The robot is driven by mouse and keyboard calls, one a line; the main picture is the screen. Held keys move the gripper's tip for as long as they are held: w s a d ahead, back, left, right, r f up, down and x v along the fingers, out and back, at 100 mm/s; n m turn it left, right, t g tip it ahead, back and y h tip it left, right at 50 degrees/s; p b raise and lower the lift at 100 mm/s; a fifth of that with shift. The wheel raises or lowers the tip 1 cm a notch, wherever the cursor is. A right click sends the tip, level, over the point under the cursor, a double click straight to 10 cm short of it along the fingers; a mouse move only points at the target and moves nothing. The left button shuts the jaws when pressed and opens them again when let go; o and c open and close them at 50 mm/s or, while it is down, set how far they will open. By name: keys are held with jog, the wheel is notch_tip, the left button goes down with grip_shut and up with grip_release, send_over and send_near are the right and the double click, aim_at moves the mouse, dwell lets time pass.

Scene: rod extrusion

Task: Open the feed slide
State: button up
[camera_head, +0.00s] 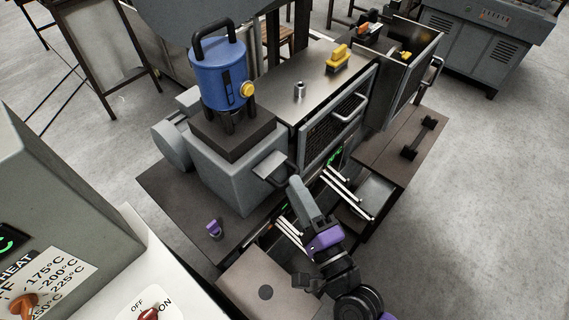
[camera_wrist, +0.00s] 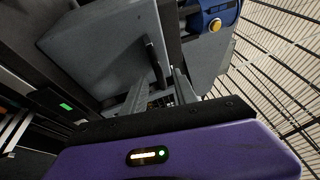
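A grey slide plate with a black handle (camera_head: 290,172) sticks out from the front of the grey machine box (camera_head: 228,178), under the blue hopper (camera_head: 218,75). I take this plate to be the feed slide. My gripper (camera_head: 294,183) is right at the handle, reaching up from below in the head view. In the wrist view its two grey fingers (camera_wrist: 160,82) stand apart. The black handle (camera_wrist: 155,62) shows just ahead of the gap between them. I cannot tell whether the fingers touch the handle. The blue hopper with its yellow knob (camera_wrist: 214,25) is at the top right there.
Several pale rods (camera_head: 345,190) stick out beside my arm. A metal cylinder (camera_head: 299,91) and a yellow block (camera_head: 338,60) stand on the machine top. A small purple object (camera_head: 214,229) is on the dark table. A white control panel (camera_head: 165,285) fills the lower left.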

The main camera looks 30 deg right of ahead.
jog(key=w+r+p, duration=0.1)
jog(key=w+p, duration=0.1)
jog(key=w, duration=0.4)
jog(key=shift+w+d, duration=0.2)
jog(key=shift+d, duration=0.05)
grip_shut()
jog(key=shift+r, duration=0.15)
